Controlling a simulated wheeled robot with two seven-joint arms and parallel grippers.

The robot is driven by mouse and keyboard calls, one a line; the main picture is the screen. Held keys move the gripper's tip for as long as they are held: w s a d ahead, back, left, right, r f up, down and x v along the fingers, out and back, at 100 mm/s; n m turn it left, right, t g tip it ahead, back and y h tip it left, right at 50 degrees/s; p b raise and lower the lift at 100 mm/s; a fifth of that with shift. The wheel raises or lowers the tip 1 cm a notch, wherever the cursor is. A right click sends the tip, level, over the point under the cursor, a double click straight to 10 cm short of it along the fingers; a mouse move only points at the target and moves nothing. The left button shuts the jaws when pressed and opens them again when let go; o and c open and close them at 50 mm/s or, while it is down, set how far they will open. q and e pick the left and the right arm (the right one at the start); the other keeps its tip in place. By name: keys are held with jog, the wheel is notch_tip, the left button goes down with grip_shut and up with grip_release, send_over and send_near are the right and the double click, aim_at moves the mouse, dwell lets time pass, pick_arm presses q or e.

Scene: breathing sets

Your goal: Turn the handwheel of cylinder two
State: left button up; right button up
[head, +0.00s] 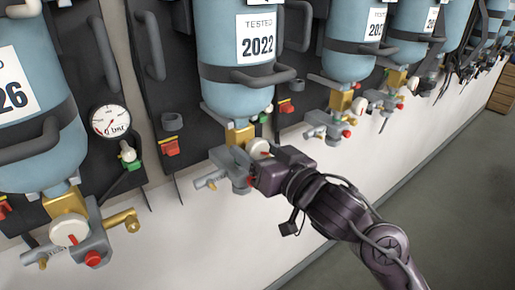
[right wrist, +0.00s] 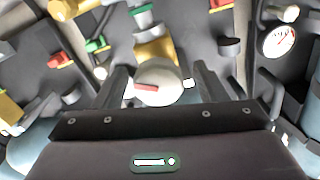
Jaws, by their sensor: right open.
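A blue cylinder (head: 236,93) with a "TESTED 2022" label hangs upside down near the middle of the head view, second from the left. Below it are a brass neck (head: 240,134) and a grey valve block (head: 226,158). Its white handwheel (head: 258,147) with a red mark is partly hidden by my right gripper (head: 254,168). In the right wrist view, the handwheel (right wrist: 158,88) lies between the two spread fingers, with gaps on both sides. My right gripper is open there; whether a finger touches the wheel is unclear. My left gripper is out of view.
A neighbouring cylinder (head: 32,105) stands at left, with its own handwheel (head: 69,232) and a pressure gauge (head: 110,121). More cylinders run off to the right. Straps and hoses hang from the dark backplates. Grey floor (head: 450,190) lies open at right.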

jog(key=shift+d, duration=0.1)
jog(key=c, duration=1)
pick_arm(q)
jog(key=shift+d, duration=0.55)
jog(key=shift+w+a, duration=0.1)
pick_arm(e)
jog(key=shift+n, duration=0.3)
